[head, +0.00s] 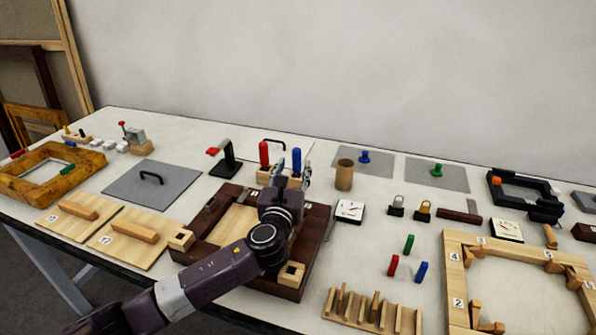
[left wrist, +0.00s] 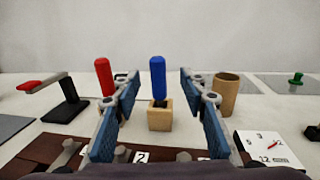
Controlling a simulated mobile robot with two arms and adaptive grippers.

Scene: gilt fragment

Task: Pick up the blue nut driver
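The blue nut driver (head: 296,160) stands upright, handle up, in a small wooden block. In the left wrist view the blue nut driver (left wrist: 157,76) shows centred in the gap between my fingers, with its wooden block (left wrist: 159,116) below the handle. My left gripper (head: 288,183) is open and empty, with blue-padded fingers (left wrist: 158,100) spread to either side. It seems to be just short of the driver; the exact distance is hard to tell. In the head view, the gripper hides the block and lower driver. My right gripper is not in view.
A red-handled driver (head: 264,153) stands close left of the blue one. A red-tipped black clamp (head: 228,160) is further left. A wooden cup (head: 344,175) stands to the right. A dark wooden frame (head: 314,235) lies beneath my left arm. A white wall is behind the table.

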